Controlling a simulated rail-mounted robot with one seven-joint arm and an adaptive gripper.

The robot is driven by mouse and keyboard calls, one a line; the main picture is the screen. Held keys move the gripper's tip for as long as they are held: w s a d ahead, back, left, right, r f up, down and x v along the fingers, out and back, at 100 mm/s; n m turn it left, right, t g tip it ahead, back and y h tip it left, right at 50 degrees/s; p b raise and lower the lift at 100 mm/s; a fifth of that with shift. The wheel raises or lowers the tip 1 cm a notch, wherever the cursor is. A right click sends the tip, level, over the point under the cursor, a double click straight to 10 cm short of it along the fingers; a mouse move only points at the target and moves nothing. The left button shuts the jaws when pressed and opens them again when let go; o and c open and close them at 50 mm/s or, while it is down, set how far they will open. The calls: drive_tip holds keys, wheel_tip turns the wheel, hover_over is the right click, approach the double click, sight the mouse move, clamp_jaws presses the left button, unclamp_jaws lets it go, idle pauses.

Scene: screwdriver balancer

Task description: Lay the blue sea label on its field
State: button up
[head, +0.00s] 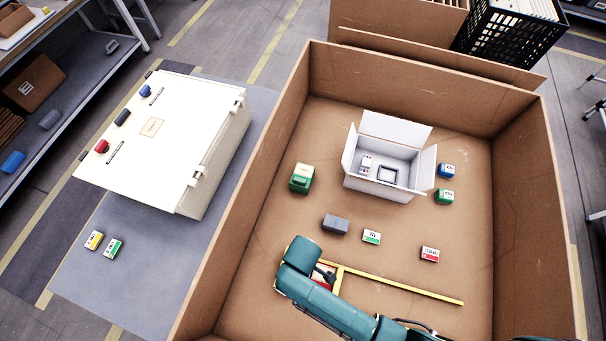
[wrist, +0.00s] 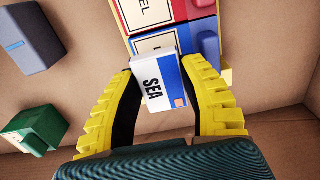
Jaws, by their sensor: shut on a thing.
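My gripper (wrist: 157,70) is shut on the blue sea label (wrist: 152,90), a small white and blue block marked SEA, in the wrist view. A blue block (wrist: 205,45) lies just beyond it, with a pale, dark-outlined panel (wrist: 150,44) on its left part. The held label overlaps this panel's lower edge in the picture; I cannot tell whether they touch. A red block (wrist: 198,8) with a similar panel sits behind the blue one. In the head view my arm hides the gripper and the held label; part of the red block (head: 322,277) shows.
The large cardboard box (head: 540,160) surrounds the work area. Inside are a white open carton (head: 378,193), a grey block (head: 335,224), a green block (head: 302,178), a yellow frame (head: 405,286) and several small labels, including a red one (head: 430,254). A white case (head: 170,130) stands outside left.

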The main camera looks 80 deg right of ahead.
drive_tip(key=shift+f, duration=0.15)
drive_tip(key=shift+f+b, duration=0.8)
drive_tip(key=shift+f, duration=0.35)
drive_tip(key=shift+f, duration=0.35)
idle(0.4)
drive_tip(key=o, duration=0.9)
drive_tip(key=shift+c, duration=0.2)
wheel_tip(320, 180, up, 12)
drive_tip(key=shift+r, duration=0.1)
